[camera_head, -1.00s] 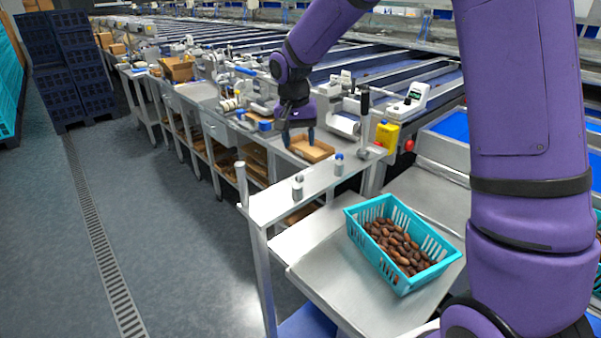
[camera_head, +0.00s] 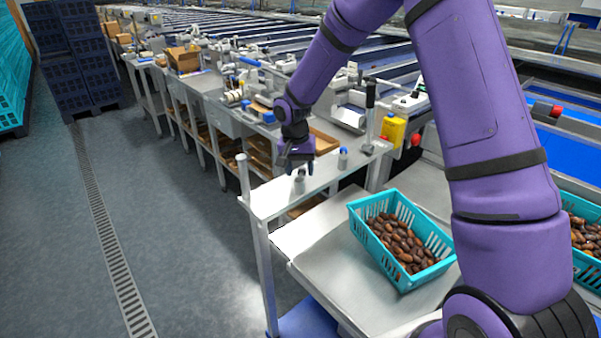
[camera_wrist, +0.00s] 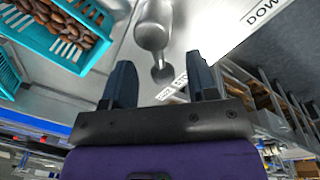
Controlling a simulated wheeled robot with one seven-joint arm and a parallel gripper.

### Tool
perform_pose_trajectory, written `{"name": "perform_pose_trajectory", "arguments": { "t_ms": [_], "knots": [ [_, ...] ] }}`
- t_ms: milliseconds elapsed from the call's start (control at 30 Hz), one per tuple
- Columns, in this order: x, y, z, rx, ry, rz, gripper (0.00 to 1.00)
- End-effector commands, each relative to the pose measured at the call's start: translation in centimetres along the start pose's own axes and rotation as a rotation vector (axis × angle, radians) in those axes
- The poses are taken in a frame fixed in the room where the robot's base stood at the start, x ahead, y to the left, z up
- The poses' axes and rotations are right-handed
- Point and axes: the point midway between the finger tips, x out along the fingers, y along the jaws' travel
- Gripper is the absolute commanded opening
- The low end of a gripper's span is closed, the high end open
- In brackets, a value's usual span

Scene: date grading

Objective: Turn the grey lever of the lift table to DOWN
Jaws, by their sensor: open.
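The grey lever (camera_wrist: 152,36) shows in the wrist view as a rounded metal handle with a narrow neck running down to a dark round end. A white label reading DOWN (camera_wrist: 264,12) lies to its upper right, partly cut off. A smaller label (camera_wrist: 172,87) near the fingers is only partly readable. My gripper (camera_wrist: 161,76) is open, its two dark fingers apart, with the lever's lower end between them in the picture; contact cannot be told. In the head view my gripper (camera_head: 299,166) is just above a grey post (camera_head: 299,185) on the lift table's metal shelf (camera_head: 268,203).
A turquoise basket of dates (camera_head: 358,224) stands on the metal top right of the shelf. A blue-topped post (camera_head: 343,158) and a tall black-gripped lever (camera_head: 370,98) stand nearby. A yellow box (camera_head: 393,131) is behind. The floor at left is free.

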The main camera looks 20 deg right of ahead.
Motion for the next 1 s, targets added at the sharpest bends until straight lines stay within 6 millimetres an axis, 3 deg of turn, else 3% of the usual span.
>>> {"name": "perform_pose_trajectory", "arguments": {
  "t_ms": [200, 467, 700, 1000],
  "knots": [
    [1.39, 0.02, 0.02, -0.001, 0.000, 0.000, 0.53],
    [1.48, 0.02, 0.01, -0.001, 0.000, 0.000, 0.53],
    [1.46, 0.02, 0.01, 0.000, 0.000, 0.000, 0.06],
    [1.43, -0.07, 0.01, -0.030, 0.004, 0.000, 0.06]
  ]
}}
